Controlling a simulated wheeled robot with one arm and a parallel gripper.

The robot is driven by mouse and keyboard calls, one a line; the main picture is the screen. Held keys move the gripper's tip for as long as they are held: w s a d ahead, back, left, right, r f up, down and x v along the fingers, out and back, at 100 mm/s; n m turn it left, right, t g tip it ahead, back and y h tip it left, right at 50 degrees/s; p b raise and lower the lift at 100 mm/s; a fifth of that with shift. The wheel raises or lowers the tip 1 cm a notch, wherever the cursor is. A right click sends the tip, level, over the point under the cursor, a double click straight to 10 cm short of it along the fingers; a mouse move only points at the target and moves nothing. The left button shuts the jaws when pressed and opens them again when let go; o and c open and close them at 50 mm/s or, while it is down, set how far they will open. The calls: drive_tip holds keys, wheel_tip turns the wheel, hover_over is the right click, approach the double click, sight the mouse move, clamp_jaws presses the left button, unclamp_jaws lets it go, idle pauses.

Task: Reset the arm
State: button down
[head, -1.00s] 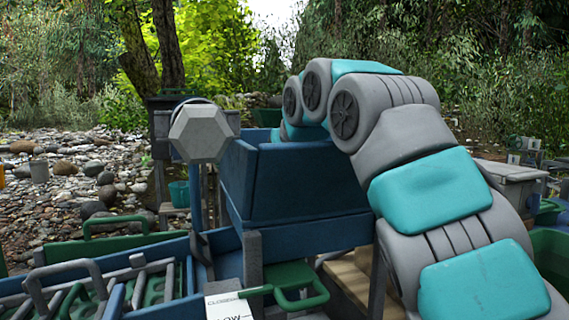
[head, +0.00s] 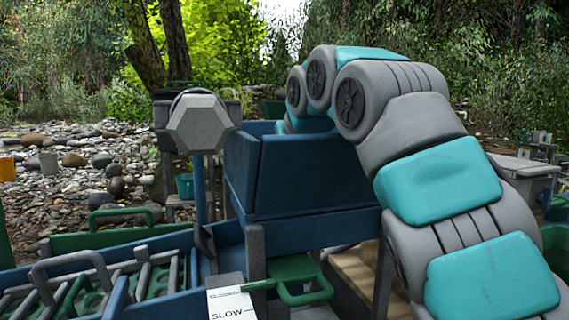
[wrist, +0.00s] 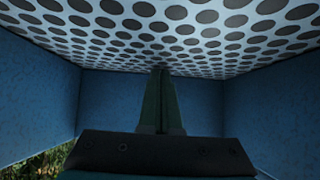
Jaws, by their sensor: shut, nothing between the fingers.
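My arm (head: 440,180), grey with teal pads, rises at the right of the head view and bends over the blue hopper (head: 310,180). Its far end drops behind the hopper wall, so my gripper is hidden in the head view. In the wrist view my gripper (wrist: 161,72) is shut and empty, its two dark green fingers together. The fingers point toward a pale perforated plate (wrist: 200,25), between the blue hopper walls (wrist: 45,100). I cannot tell whether the fingertips touch the plate.
A grey hexagonal head on a blue post (head: 198,125) stands just left of the hopper. A blue sluice (head: 150,246) with grey bars runs lower left. A green handle (head: 305,292) and a white "SLOW" label (head: 230,304) are in front. A grey box (head: 525,175) stands at right.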

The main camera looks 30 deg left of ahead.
drive_tip(key=v, duration=0.7)
drive_tip(key=shift+s+d+r, duration=0.15)
